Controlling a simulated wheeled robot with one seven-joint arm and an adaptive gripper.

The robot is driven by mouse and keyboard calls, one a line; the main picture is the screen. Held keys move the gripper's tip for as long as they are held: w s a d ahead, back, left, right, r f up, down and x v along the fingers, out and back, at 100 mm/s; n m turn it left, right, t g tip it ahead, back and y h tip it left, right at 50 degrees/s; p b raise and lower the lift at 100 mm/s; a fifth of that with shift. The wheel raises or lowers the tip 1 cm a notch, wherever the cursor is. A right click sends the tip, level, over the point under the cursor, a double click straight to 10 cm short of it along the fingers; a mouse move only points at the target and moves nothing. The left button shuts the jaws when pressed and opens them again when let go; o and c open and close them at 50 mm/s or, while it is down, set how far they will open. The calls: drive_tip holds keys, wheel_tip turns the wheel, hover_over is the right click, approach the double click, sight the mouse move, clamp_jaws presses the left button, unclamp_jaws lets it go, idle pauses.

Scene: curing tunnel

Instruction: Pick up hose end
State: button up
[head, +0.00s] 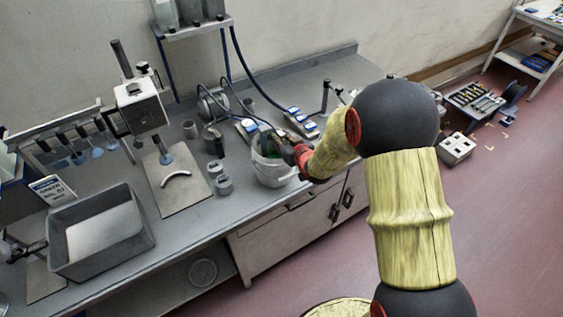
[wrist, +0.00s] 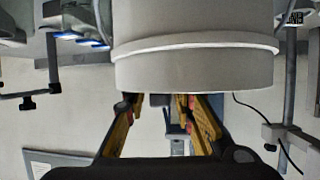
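In the wrist view a big pale cylinder, apparently the bucket (wrist: 195,70), fills the top middle. My gripper's yellow fingers (wrist: 158,104) stand apart below it. A small grey piece shows between them; I cannot tell what it is.
The bench holds a grey tray (head: 72,262), a press (head: 141,108), several grey cups (head: 222,185) and blue-and-white packs (head: 301,122) behind the bucket. A small stand (head: 325,97) is close to my forearm. Open red floor (head: 500,230) lies to the right.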

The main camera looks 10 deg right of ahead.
drive_tip(key=c, duration=0.3)
clamp_jaws()
idle(0.6)
